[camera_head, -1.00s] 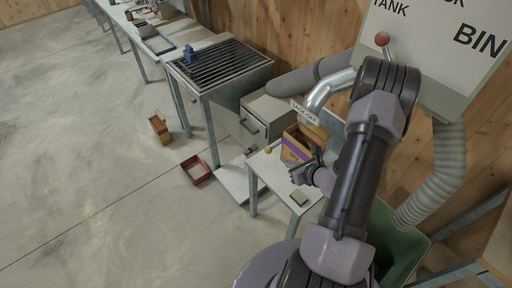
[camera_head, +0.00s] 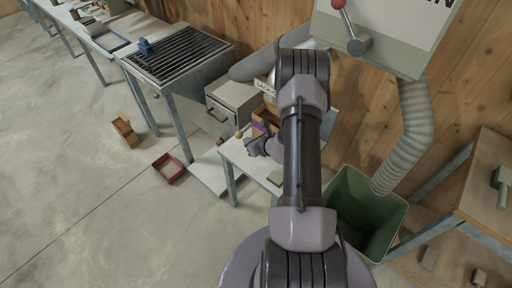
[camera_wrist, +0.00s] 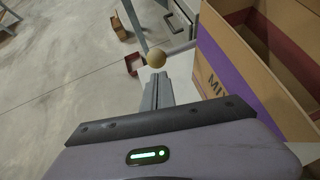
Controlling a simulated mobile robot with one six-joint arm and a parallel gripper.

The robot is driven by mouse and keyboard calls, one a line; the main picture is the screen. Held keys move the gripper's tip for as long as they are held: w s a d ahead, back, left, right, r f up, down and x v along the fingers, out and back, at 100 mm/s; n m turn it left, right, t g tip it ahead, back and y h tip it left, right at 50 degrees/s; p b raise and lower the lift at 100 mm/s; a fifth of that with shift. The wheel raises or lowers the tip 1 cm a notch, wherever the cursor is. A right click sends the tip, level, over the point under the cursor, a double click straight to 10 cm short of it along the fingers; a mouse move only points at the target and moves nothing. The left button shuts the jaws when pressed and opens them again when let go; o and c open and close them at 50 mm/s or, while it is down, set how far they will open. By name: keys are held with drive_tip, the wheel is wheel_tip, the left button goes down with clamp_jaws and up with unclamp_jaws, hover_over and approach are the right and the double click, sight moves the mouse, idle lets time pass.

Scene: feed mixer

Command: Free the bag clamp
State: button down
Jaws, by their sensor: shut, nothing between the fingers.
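I cannot pick out the bag clamp for certain. A tan ball (camera_head: 238,134) is at the far edge of the small white table (camera_head: 234,158); it also shows in the wrist view (camera_wrist: 157,57), just beyond my fingertips. My gripper (camera_head: 250,150) is low over that table, and its fingers (camera_wrist: 157,92) are shut and empty, apart from the ball as far as I can tell. An open brown box (camera_head: 258,126) with a purple band stands on the table, just right of the fingers in the wrist view (camera_wrist: 222,68). My arm hides part of the labelled spout behind the box.
A red-knobbed lever (camera_head: 346,22) is on the tank panel at top. A green bin (camera_head: 352,185) stands right of my arm. A grated table (camera_head: 180,52) and a drawer cabinet (camera_head: 228,98) stand behind. A red tray (camera_head: 168,168) lies on the floor; the left floor is mostly clear.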

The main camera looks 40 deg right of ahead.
sight(238, 134)
drive_tip(key=shift+w+d+f, duration=0.1)
drive_tip(key=shift+w+f, duration=0.05)
drive_tip(key=shift+w, duration=0.9)
drive_tip(key=w, duration=0.2)
drive_tip(key=w+b, duration=0.1)
drive_tip(key=shift+w+a, duration=0.2)
drive_tip(key=shift+w, duration=0.3)
